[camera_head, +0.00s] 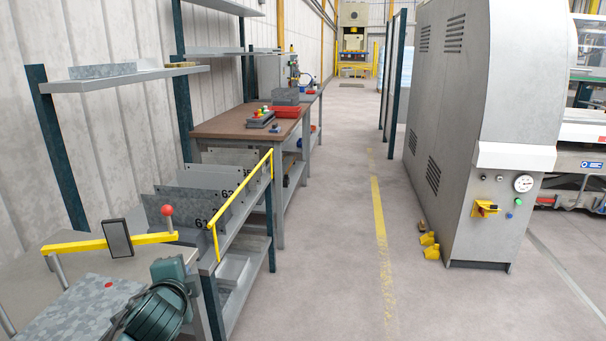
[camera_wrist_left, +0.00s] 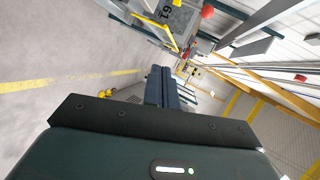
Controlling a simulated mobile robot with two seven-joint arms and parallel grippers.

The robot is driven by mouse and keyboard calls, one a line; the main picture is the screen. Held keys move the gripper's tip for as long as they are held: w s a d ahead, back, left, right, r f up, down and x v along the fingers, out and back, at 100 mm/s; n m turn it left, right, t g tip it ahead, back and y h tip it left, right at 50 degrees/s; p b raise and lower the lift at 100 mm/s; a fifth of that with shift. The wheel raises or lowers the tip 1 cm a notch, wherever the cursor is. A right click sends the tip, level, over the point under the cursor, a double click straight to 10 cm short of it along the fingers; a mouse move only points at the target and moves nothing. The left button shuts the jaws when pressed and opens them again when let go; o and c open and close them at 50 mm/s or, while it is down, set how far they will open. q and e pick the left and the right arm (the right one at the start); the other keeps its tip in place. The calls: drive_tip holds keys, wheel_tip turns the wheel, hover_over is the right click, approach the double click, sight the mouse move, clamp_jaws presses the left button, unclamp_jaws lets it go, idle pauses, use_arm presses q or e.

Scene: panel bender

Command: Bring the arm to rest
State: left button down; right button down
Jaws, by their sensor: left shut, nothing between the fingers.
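My left gripper (camera_wrist_left: 160,88) is in the left wrist view, its two dark fingers closed together and empty. Its fingertips are in open air, apart from anything I can see. Beyond them lie the tilted hall, the aisle floor and a yellow rail. A red ball (camera_wrist_left: 207,12) shows near the top of that view, apart from the fingers. In the head view I cannot make out the left fingertips. My right gripper is in neither view.
A yellow lever with a red knob (camera_head: 167,210) stands over a bench at the lower left. A rack of metal sheets (camera_head: 187,206) and a brown-topped workbench (camera_head: 226,123) line the wall. A large grey machine (camera_head: 443,115) stands right. The aisle (camera_head: 339,230) between is clear.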

use_arm(q)
drive_tip(key=s+d+f+n+g+h+p, duration=0.1)
drive_tip(key=s+d+f+n+h, duration=0.1)
drive_tip(key=s+d+f, duration=0.4)
drive_tip(key=s+d+f+n+g+h, duration=0.1)
drive_tip(key=s+d+f+h, duration=0.2)
drive_tip(key=f, duration=0.5)
drive_tip(key=s+d+f+n+h, duration=0.1)
drive_tip(key=s+d+f+n, duration=0.1)
drive_tip(key=s, duration=0.6)
drive_tip(key=s+d+f+n+h, duration=0.1)
drive_tip(key=s+f+n, duration=0.3)
drive_tip(key=s, duration=0.4)
drive_tip(key=shift+d+f+n+g+p, duration=0.3)
drive_tip(key=shift+d+f+n+p, duration=0.1)
drive_tip(key=shift+d+n, duration=0.4)
drive_tip(key=shift+a, duration=0.15)
